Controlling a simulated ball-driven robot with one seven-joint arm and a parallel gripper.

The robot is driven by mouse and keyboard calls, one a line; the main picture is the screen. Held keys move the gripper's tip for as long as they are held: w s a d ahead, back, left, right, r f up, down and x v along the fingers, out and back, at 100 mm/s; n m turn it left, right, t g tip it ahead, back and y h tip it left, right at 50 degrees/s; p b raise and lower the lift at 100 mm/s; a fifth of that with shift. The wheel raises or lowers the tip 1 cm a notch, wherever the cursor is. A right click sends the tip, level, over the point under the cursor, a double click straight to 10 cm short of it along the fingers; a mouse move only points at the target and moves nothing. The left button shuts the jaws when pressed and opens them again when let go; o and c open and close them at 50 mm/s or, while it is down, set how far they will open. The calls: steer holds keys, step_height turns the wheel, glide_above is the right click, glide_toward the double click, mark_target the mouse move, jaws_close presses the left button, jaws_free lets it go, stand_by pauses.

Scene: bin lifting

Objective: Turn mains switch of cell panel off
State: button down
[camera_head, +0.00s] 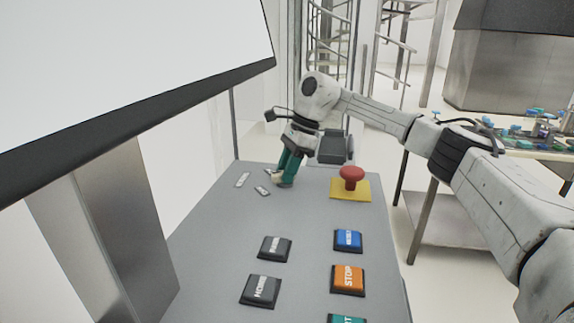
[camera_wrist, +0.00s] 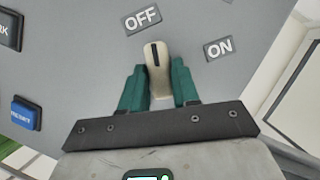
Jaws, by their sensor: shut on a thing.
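The mains switch is a beige knob with a dark pointer line, seen in the wrist view (camera_wrist: 157,65) on the grey cell panel (camera_head: 215,225). Its pointer line aims up and slightly left, towards the OFF label (camera_wrist: 142,18). The ON label (camera_wrist: 218,47) is to the right. My gripper (camera_head: 285,177) reaches down to the far end of the panel, its green fingers on either side of the knob and shut on it. The fingers hide part of the knob in the head view.
A red emergency button (camera_head: 351,175) on a yellow base stands right of my gripper. Black buttons (camera_head: 275,248), a blue button (camera_head: 348,240) and an orange STOP button (camera_head: 348,279) lie nearer. A large screen (camera_head: 120,60) overhangs the left side.

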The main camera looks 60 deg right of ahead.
steer(key=shift+w+r+n+g+p, duration=0.1)
steer(key=shift+n+g+p, duration=0.3)
steer(key=shift+n, duration=0.7)
steer(key=c, duration=0.9)
jaws_free()
steer(key=shift+y, duration=0.3)
steer(key=v, duration=1)
steer(key=shift+d+r, duration=0.1)
steer(key=shift+r, duration=0.2)
